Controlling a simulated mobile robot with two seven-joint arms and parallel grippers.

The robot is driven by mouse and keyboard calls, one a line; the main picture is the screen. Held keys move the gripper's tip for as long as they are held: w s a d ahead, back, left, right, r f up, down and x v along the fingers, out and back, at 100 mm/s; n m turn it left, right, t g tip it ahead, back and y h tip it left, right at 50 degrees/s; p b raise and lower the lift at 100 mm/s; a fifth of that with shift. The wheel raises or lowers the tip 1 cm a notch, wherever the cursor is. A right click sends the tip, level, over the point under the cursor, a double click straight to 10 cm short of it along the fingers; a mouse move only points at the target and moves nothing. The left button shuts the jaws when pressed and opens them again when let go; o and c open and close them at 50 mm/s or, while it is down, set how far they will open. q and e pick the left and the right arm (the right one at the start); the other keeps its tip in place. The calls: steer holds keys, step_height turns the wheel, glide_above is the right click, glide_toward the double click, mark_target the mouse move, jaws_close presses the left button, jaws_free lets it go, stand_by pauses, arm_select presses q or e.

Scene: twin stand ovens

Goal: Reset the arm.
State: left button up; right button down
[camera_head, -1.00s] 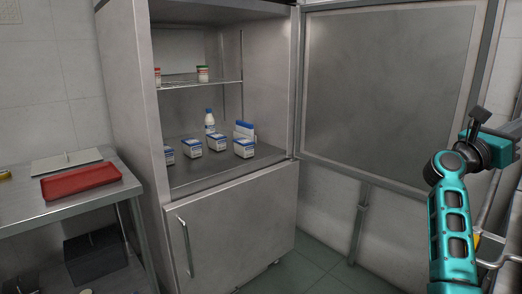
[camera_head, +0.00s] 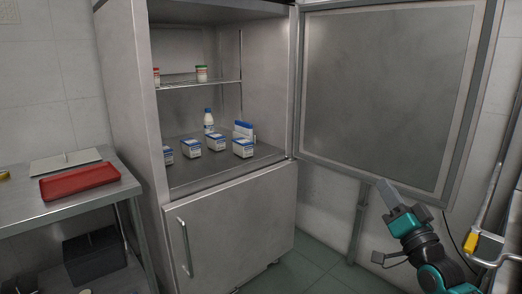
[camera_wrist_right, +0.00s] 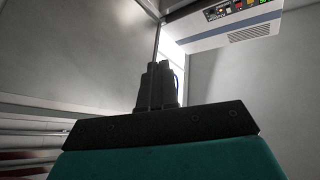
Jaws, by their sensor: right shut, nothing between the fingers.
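My right gripper (camera_head: 384,186) is in the lower right of the head view, in front of the lower part of the open fridge door (camera_head: 385,95). Its teal and black arm comes in from the bottom right corner. The fingers point up and to the left, are shut and hold nothing. In the right wrist view the dark fingers (camera_wrist_right: 157,86) stand close together, pointing up at the ceiling area. My left gripper is not in view.
The steel fridge holds a bottle (camera_head: 208,121), several small cartons (camera_head: 190,147) and jars (camera_head: 202,73) on its shelves. Its lower door (camera_head: 235,225) is shut. A red tray (camera_head: 80,182) lies on the steel table at left. Bent metal pipes (camera_head: 485,215) are at far right.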

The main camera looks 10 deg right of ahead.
steer(key=s+a+f+n+g+y, duration=0.2)
steer(key=s+a+f+n+g, duration=0.15)
steer(key=f, duration=0.55)
steer(key=s+a+f+n+g+y, duration=0.1)
steer(key=s+a+f+n+g, duration=0.3)
steer(key=f, duration=0.5)
steer(key=s+a+f+n+g, duration=0.3)
steer(key=s+f, duration=0.4)
steer(key=s+a+f+n+g, duration=0.3)
steer(key=s+f+n, duration=0.1)
steer(key=s+f, duration=0.35)
steer(key=a+r+m+t+p, duration=0.1)
steer(key=a+m+p, duration=0.1)
steer(key=a+m, duration=0.3)
steer(key=a, duration=0.4)
steer(key=shift+w+a+r+h, duration=0.15)
steer(key=shift+w+a+h, duration=0.15)
steer(key=shift+w+a, duration=0.1)
steer(key=shift+m, duration=0.25)
